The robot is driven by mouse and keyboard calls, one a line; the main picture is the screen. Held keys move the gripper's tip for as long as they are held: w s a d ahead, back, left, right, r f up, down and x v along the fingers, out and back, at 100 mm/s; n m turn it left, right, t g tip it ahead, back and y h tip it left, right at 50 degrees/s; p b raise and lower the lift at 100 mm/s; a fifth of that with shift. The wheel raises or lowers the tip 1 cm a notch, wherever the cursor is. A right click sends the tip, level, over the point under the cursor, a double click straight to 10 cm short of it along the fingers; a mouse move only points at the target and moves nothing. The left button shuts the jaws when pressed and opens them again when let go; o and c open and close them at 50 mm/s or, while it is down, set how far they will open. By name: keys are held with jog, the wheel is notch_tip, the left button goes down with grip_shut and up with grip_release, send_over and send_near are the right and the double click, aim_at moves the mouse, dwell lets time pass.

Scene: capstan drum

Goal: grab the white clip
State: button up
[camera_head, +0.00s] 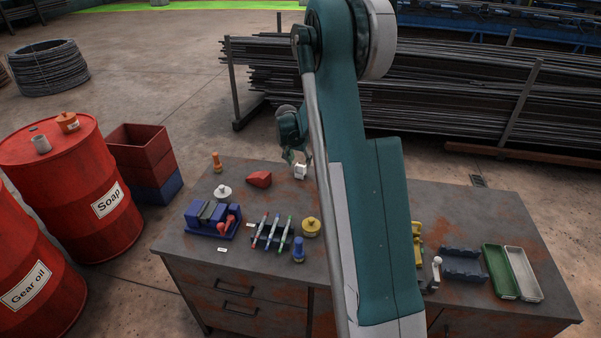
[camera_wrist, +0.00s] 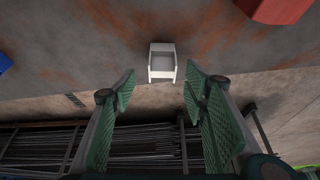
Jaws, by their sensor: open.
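The white clip (camera_wrist: 162,74) lies on the rusty grey tabletop in the wrist view, straight ahead of my gripper (camera_wrist: 160,90). My gripper is open, with a green padded finger on each side, and the clip shows between and just beyond the fingertips. I cannot tell the exact gap between fingers and clip. In the head view the clip (camera_head: 300,171) is a small white block near the table's back edge, just below my gripper (camera_head: 294,156). My arm covers the part of the table right of it.
A red wedge (camera_head: 259,179) lies left of the clip; it also shows at the wrist view's top right (camera_wrist: 275,8). A white knobbed piece (camera_head: 222,192), a blue holder (camera_head: 213,219), several pens and a yellow weight (camera_head: 311,227) stand nearer the front. Green (camera_head: 500,271) and white trays are far right.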

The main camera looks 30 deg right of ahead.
aim_at(300, 166)
jog(key=shift+w+d+f, duration=0.15)
jog(key=shift+d+f, duration=0.05)
jog(key=shift+f, duration=0.4)
jog(key=shift+b+x, duration=0.3)
jog(key=shift+x, duration=2.3)
jog(key=shift+w+a, duration=0.1)
jog(key=shift+a, duration=0.1)
jog(key=c, duration=0.9)
